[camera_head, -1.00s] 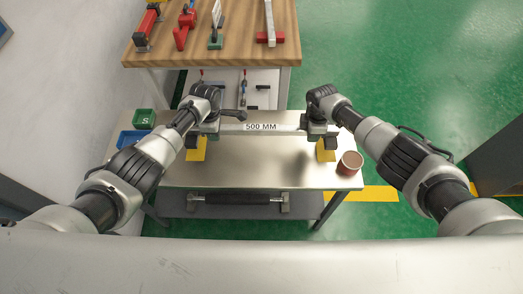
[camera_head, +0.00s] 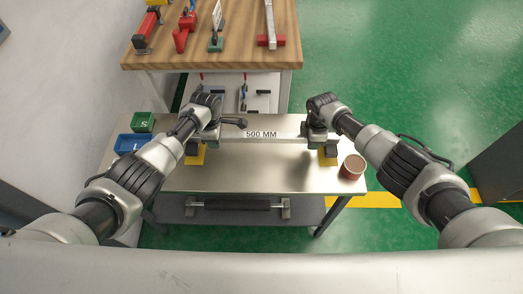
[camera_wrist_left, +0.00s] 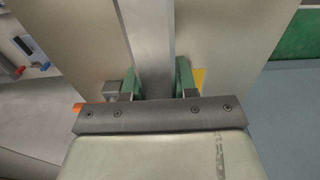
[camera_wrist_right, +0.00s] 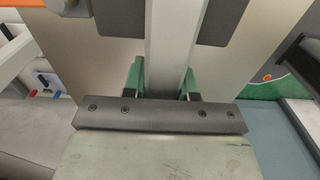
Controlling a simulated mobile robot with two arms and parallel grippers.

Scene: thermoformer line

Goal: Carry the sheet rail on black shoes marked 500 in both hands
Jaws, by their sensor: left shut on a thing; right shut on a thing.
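The sheet rail (camera_head: 262,134), a pale bar marked 500 MM, spans crosswise above the metal table. Dark shoes show near its left end (camera_head: 194,148) and right end (camera_head: 331,150), over yellow patches. My left gripper (camera_head: 211,130) and right gripper (camera_head: 312,131) are shut on the rail near its two ends. The bar (camera_wrist_left: 150,50) runs between the green-padded fingers in the left wrist view, and likewise the bar (camera_wrist_right: 172,45) in the right wrist view. I cannot tell whether the shoes touch the table.
On the table (camera_head: 265,178), a red-brown cup (camera_head: 351,168) stands at the right edge; a green S bin (camera_head: 143,122) and blue L bin (camera_head: 130,144) stand at left. A dark roller bar (camera_head: 240,204) lies on the lower shelf. A wooden bench (camera_head: 215,54) with tools stands behind.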

